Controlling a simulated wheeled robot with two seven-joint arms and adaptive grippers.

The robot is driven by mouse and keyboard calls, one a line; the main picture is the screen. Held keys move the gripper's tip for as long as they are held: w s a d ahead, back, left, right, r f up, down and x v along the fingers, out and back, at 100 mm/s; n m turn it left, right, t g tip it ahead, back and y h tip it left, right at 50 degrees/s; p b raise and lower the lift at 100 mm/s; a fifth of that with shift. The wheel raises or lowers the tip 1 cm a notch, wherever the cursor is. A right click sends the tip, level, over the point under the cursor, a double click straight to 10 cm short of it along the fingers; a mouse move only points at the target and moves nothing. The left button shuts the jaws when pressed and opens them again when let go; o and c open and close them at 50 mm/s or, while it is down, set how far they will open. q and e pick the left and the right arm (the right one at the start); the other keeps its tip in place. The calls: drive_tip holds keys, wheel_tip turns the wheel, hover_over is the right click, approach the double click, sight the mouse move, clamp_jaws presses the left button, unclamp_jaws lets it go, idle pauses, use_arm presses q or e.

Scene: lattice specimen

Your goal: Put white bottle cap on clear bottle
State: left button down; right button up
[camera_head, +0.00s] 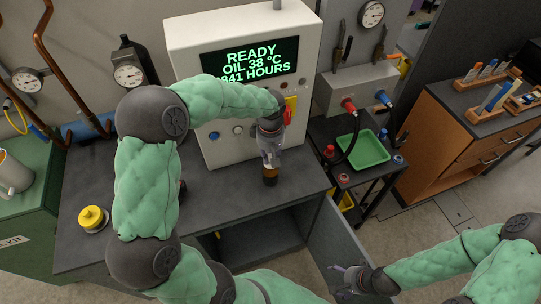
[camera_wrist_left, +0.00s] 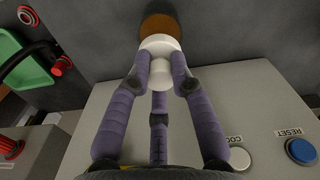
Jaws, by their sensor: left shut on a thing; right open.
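A small bottle (camera_head: 270,178) with amber-brown contents stands upright on the dark bench top, in front of the white machine. It also shows in the left wrist view (camera_wrist_left: 160,25). My left gripper (camera_head: 270,158) points down over the bottle's top, its purple fingers shut on the white bottle cap (camera_wrist_left: 159,46). The cap lies in line with the bottle's top; I cannot tell whether it is seated or just above it. The fingers partly hide the cap. My right gripper (camera_head: 350,278) is open and empty, low at the right, away from the bench top.
The white machine (camera_head: 215,65) with a lit display stands close behind the bottle. A yellow-topped item (camera_head: 92,217) sits on the bench at left. A green tray (camera_head: 363,149) lies on a black cart at right. A cabinet door (camera_head: 356,240) hangs open below the bench.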

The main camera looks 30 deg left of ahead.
sight(270, 156)
use_arm(q)
drive_tip(key=shift+s+f+b, duration=0.1)
drive_tip(key=shift+f+b, duration=0.6)
drive_tip(key=shift+f, duration=0.4)
drive_tip(key=c, duration=1)
unclamp_jaws()
drive_tip(key=o, duration=0.5)
drive_tip(key=shift+c, duration=0.2)
drive_tip(key=shift+r, duration=0.15)
drive_tip(key=shift+r+p, duration=1.65)
drive_tip(key=shift+r, duration=0.8)
drive_tip(key=shift+r, duration=0.1)
